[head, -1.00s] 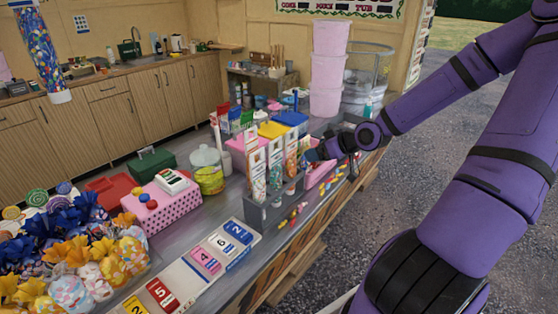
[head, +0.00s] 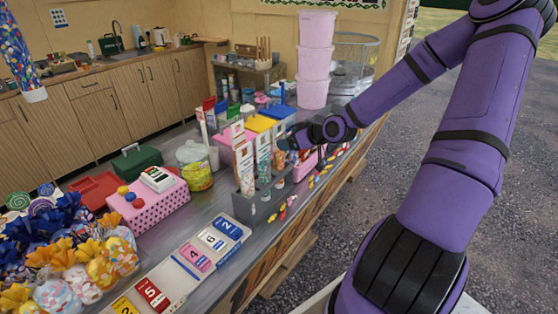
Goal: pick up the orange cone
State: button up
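Several tall printed sweet cones stand upright in a grey rack (head: 243,210) on the counter. The nearest cone (head: 244,172) is pale with an orange-brown print, and a teal and white cone (head: 263,168) stands behind it. A further cone (head: 279,158) with orange-red tones is beside my gripper. I cannot tell for sure which one is the orange cone. My gripper (head: 284,144) is at the far end of the rack, close to the upper part of that further cone. Its fingers are too small and hidden to show whether they are open or touching anything.
Number cards (head: 195,257) lie in front of the rack. A sweet jar (head: 194,168), a pink dotted box (head: 158,205) and a green case (head: 142,163) are to the left. Loose sweets (head: 290,202) lie along the counter's right edge. Pink tubs (head: 314,60) are stacked behind.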

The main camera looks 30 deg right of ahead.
jog(key=shift+r+x, duration=0.2)
jog(key=shift+x, duration=2.25)
jog(key=shift+w+a, duration=0.1)
jog(key=shift+c, duration=0.2)
jog(key=c, duration=0.9)
notch_tip(320, 180, up, 18)
jog(key=shift+r, duration=0.1)
